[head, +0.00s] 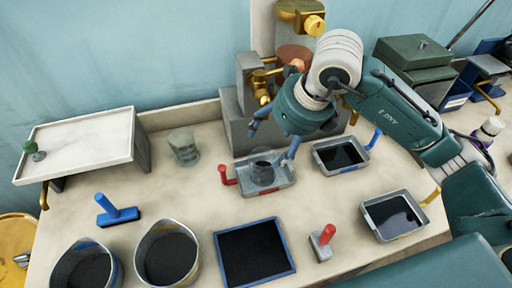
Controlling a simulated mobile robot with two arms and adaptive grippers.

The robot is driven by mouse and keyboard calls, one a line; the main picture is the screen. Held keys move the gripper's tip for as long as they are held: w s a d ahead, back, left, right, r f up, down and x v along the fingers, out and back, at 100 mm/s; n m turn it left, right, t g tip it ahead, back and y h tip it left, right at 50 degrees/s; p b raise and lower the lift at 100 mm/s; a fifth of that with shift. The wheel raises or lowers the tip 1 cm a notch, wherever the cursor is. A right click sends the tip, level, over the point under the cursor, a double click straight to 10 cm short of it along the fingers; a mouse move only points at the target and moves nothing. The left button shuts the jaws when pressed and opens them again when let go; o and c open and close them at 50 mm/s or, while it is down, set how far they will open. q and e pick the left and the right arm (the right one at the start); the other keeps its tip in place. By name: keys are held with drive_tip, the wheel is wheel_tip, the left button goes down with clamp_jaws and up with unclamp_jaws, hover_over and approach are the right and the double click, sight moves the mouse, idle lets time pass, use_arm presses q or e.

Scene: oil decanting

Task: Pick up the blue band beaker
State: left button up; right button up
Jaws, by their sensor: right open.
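A grey container with dark contents (88,243) stands at the bottom left, partly cut off by the frame; blue shows on its right side. A similar container (165,227) beside it shows yellow near its base. A small dark beaker (262,172) stands in a grey tray with a red handle (283,183); I cannot tell its band colour. A clear, greyish beaker (184,147) stands alone left of that tray. My right gripper (273,142) is open, fingers pointing down, above the small dark beaker and apart from it. My left gripper is out of view.
A raised white stand (85,140) is at the left. A brass-fitted apparatus (262,80) stands behind the gripper. Dark-filled trays with blue (325,164) and yellow (377,229) handles lie right. A blue-edged dark mat (254,250) and red-handled block (321,243) are in front.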

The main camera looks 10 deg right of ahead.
drive_tip(key=w, duration=0.1)
drive_tip(key=p, duration=0.4)
approach(266, 156)
drive_tip(key=s+a+f, duration=0.1)
drive_tip(key=a+f, duration=0.2)
drive_tip(key=f, duration=0.1)
drive_tip(key=shift+w+a+f, duration=0.1)
drive_tip(key=shift+w+f, duration=0.1)
drive_tip(key=shift+f, duration=0.15)
drive_tip(key=c, duration=1.7)
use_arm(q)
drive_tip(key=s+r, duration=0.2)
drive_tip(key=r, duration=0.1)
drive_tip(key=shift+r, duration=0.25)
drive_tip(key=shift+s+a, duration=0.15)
use_arm(e)
drive_tip(key=shift+w, duration=0.1)
